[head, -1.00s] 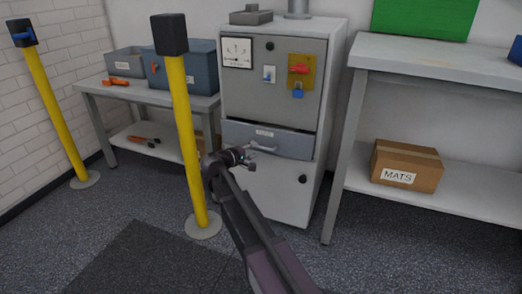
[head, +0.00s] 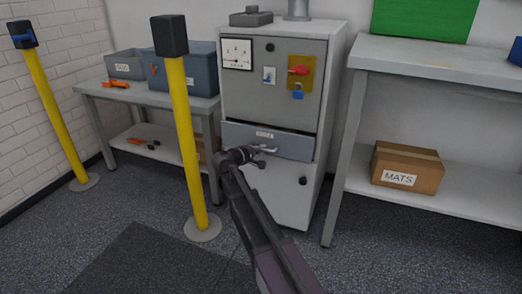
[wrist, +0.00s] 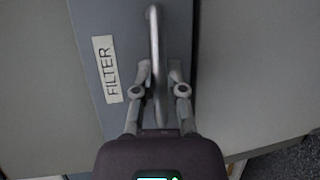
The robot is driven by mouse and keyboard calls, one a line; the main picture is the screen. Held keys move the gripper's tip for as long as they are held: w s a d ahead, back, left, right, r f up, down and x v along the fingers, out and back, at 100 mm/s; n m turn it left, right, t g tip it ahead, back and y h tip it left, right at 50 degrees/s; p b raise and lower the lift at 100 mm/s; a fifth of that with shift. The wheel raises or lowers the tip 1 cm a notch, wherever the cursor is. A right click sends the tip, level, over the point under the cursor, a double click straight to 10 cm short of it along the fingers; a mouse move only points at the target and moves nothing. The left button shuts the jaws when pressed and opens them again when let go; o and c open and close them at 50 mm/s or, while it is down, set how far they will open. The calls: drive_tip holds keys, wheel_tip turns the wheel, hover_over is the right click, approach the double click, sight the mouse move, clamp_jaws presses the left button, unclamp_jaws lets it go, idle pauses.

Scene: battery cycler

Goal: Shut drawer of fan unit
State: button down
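The fan unit (head: 292,195) is a grey cabinet with a gauge, switches and a pipe on top. Its blue-grey drawer (head: 296,147) sits at mid-height and seems to stand slightly proud of the cabinet face; how far is hard to tell. The drawer front also shows in the wrist view (wrist: 92,20), with a FILTER label (wrist: 107,69). A bar handle (wrist: 154,30) crosses the drawer front. My gripper (wrist: 160,72) is at the handle, one finger on each side of it, with a gap visible on the right side. In the head view my gripper (head: 258,157) is at the handle.
A yellow post (head: 185,140) stands left of the fan unit, close to my arm. A bench (head: 205,103) with bins is behind it. A shelf table (head: 440,68) with a MATS box (head: 408,167) stands close on the right.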

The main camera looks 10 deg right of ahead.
drive_tip(key=shift+w+d, duration=0.5)
drive_tip(key=shift+w, duration=0.4)
drive_tip(key=shift+w+d, duration=0.5)
drive_tip(key=shift+w, duration=0.35)
drive_tip(key=c, duration=0.7)
unclamp_jaws()
